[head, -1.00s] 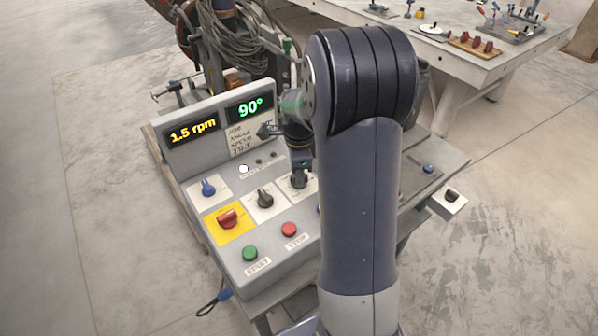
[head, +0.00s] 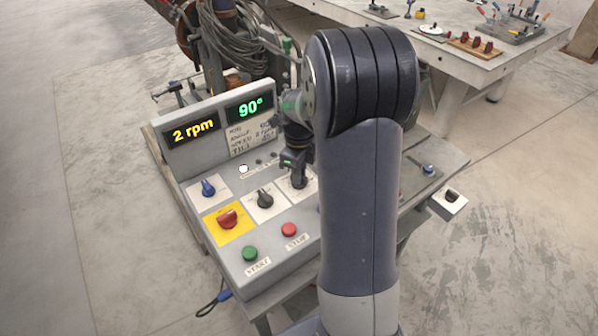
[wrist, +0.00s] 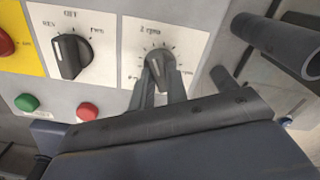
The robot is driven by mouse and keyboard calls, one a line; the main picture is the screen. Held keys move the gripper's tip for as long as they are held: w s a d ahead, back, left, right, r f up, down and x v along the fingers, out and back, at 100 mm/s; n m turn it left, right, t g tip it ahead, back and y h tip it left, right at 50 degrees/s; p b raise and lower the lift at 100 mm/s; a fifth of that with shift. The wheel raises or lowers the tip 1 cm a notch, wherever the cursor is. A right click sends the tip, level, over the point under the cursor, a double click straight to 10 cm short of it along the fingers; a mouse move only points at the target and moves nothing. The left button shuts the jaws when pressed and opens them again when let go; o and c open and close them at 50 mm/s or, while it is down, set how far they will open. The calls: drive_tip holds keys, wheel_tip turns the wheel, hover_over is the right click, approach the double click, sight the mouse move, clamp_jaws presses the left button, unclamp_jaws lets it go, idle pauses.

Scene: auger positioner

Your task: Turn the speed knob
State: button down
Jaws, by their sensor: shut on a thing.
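The speed knob (wrist: 159,67) is a dark knob on a white plate with a ring of tick marks and a "2 rpm" label above it in the wrist view. My gripper (wrist: 160,88) is shut on it, a finger on each side. In the head view my gripper (head: 298,180) comes down on the knob's white plate, and the knob is mostly hidden behind it. The amber display (head: 193,130) on the console reads 2 rpm. The green display (head: 250,109) next to it reads 90°.
Left of the speed knob is a black REV/OFF/FWD selector (wrist: 70,56). A red switch (head: 228,219) on yellow, a blue knob (head: 208,188), a green button (head: 249,254) and a red button (head: 289,230) are also on the console. Cables hang behind it.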

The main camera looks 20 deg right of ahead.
idle(0.4)
drive_tip(key=c, duration=1.4)
unclamp_jaws()
wheel_tip(320, 180, up, 11)
drive_tip(key=shift+f, duration=0.2)
wheel_tip(320, 180, down, 11)
drive_tip(key=shift+r, duration=0.15)
drive_tip(key=shift+n, duration=0.3)
